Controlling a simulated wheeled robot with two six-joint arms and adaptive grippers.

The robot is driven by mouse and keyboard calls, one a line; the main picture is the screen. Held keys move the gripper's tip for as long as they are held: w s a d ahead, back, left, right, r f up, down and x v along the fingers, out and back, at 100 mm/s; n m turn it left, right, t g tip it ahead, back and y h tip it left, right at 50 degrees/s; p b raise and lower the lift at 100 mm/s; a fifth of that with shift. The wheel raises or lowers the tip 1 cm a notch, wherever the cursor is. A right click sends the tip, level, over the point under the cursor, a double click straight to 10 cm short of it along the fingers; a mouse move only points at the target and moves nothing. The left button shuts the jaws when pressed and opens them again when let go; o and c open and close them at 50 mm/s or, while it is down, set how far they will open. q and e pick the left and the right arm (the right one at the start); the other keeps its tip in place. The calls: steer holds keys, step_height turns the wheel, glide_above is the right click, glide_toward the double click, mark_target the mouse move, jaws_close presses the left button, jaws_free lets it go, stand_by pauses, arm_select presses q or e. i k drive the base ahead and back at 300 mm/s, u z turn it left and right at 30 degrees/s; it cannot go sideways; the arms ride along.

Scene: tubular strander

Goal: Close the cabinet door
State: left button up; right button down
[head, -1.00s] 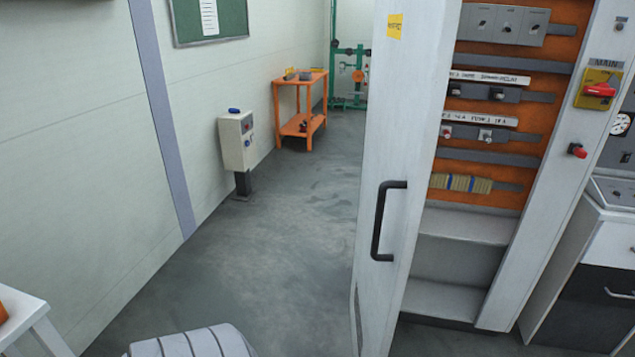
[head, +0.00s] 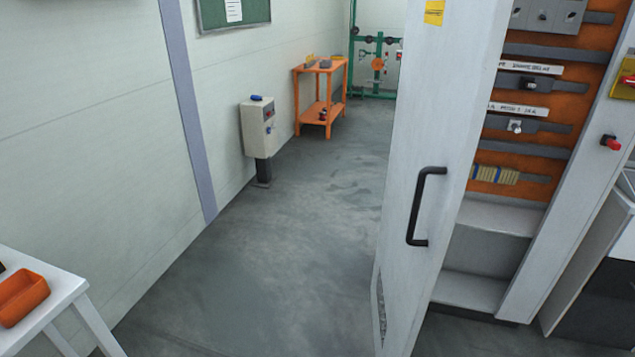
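The cabinet door (head: 440,130) is a tall white panel standing open, swung out toward me. Its black bar handle (head: 420,207) is on the face turned to the left. Behind it, to the right, the open cabinet (head: 530,308) shows an orange back panel (head: 560,98) with grey rails, switches and labels, and bare white shelves below. The top of the door is cut off by the picture's edge. Neither of my grippers is in view.
A white table (head: 55,282) with an orange bin (head: 20,297) stands at the lower left. A grey control box on a post (head: 259,128) and an orange cart (head: 320,92) stand along the left wall. The grey floor (head: 270,250) left of the door is clear.

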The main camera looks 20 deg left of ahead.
mark_target(451, 52)
steer(key=u, duration=0.25)
steer(key=i, duration=1)
steer(key=z, duration=1.45)
